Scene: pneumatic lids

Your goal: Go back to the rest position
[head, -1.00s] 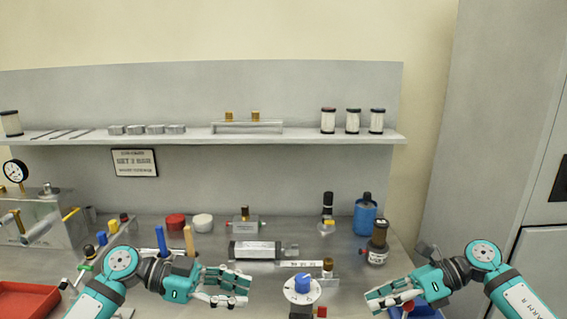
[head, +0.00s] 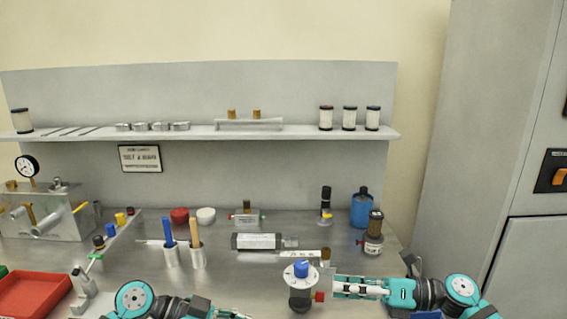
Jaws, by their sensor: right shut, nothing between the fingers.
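My right gripper (head: 338,287) is in the lower middle of the head view. It points left, its fingers are together and I see nothing held in it. Its tips are close to the right side of the blue-topped dial unit (head: 300,270); I cannot tell whether they touch. My left arm shows only in part at the bottom edge, left of centre. Its hand is mostly cut off below the picture, so its fingers are hidden.
A red tray (head: 35,292) lies at the lower left. Blue- and tan-handled tools stand in holders (head: 197,255). A grey cylinder (head: 257,241) and a blue bottle (head: 361,210) are further back. A shelf (head: 200,133) spans the wall. A grey cabinet (head: 470,150) stands at right.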

